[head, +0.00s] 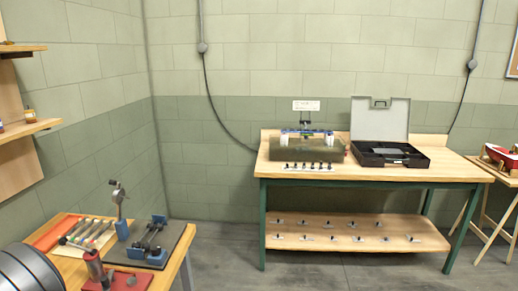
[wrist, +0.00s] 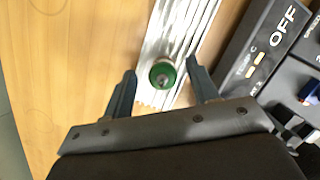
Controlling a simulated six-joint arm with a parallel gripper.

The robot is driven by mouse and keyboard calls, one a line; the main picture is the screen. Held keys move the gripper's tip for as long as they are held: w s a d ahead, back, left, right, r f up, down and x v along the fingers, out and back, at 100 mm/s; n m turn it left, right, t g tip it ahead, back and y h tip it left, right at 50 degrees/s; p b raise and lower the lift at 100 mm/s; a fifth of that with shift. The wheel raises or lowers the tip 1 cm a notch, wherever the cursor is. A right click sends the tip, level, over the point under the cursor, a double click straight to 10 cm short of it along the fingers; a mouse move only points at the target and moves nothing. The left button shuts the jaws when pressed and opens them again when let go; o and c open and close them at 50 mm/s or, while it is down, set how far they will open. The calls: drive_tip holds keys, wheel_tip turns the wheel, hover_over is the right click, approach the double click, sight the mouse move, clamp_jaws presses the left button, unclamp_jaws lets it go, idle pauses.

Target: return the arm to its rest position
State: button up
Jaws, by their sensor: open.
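My gripper (wrist: 161,68) shows in the wrist view with its two dark fingers apart. Between and just beyond the fingers is a round green piece (wrist: 163,74) with a metal tip in its middle. It appears clear of both fingers, though I cannot tell how far below them it is. It sits at a ribbed silvery metal strip (wrist: 182,28) that lies on a wooden surface (wrist: 70,50). I cannot make out my gripper in the head view.
A dark control panel (wrist: 265,55) marked OFF lies close to the right finger. A nearer table at left holds a blue fixture (head: 150,256). Grey floor lies between them.

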wheel_tip(320, 180, down, 3)
drive_tip(key=shift+r, duration=0.15)
drive_tip(key=v, duration=1.2)
drive_tip(key=x, duration=1.2)
drive_tip(key=shift+r, duration=0.15)
wheel_tip(320, 180, up, 4)
drive_tip(key=shift+f, duration=0.15)
drive_tip(key=w+d+r, duration=0.7)
drive_tip(key=w+d, duration=0.1)
drive_tip(key=d, duration=0.1)
drive_tip(key=s+d+m+g+h, duration=0.2)
drive_tip(key=d+m+h, duration=0.2)
drive_tip(key=d+m, duration=1.8)
drive_tip(key=shift+m+h, duration=0.4)
drive_tip(key=shift+m, duration=0.8)
